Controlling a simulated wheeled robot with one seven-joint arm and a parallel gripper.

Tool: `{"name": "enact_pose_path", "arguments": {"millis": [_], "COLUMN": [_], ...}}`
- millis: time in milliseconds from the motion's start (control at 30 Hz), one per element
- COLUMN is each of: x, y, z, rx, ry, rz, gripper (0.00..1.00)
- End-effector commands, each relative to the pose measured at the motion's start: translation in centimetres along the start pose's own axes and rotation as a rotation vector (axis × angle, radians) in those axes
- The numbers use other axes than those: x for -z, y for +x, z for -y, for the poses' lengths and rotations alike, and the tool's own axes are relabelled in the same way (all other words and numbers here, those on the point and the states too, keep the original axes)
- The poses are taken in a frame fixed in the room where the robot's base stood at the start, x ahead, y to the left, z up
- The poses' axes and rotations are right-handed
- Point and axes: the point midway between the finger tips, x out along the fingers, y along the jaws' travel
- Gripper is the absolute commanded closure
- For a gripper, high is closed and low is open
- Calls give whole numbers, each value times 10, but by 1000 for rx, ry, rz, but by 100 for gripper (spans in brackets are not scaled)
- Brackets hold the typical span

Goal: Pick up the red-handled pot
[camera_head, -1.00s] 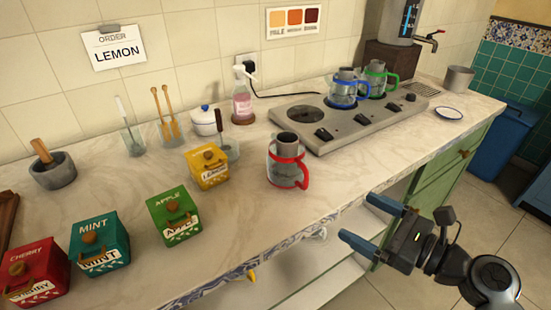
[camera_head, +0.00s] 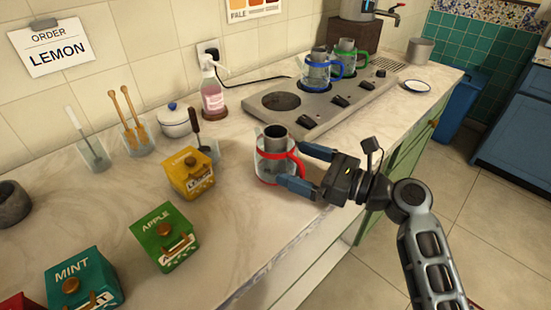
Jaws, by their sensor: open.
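The red-handled pot (camera_head: 269,157) is a glass pot with a red band and handle and a grey inner cylinder. It stands upright on the marble counter in front of the stove. My gripper (camera_head: 306,168) is open at the pot's right side, with its blue fingers pointing left toward the red handle. In the picture one finger lies above the handle and the other below it. Whether the fingers touch the pot, I cannot tell.
A yellow lemon box (camera_head: 191,174) and a green apple box (camera_head: 165,237) stand left of the pot. The stove (camera_head: 312,108) behind holds a blue-handled pot (camera_head: 318,72) and a green-handled pot (camera_head: 345,60). The counter's front edge lies close to the pot.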

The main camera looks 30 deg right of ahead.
Motion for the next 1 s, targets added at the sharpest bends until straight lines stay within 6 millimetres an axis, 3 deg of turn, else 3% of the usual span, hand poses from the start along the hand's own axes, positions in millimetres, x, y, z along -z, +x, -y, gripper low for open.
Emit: {"name": "enact_pose_path", "arguments": {"millis": [200,467,1000], "x": [0,0,0], "y": [31,33,33], "z": [2,2,2], "rx": [0,2,1], "ry": [0,-1,0], "rz": [1,0,-1], "gripper": [0,1,53]}}
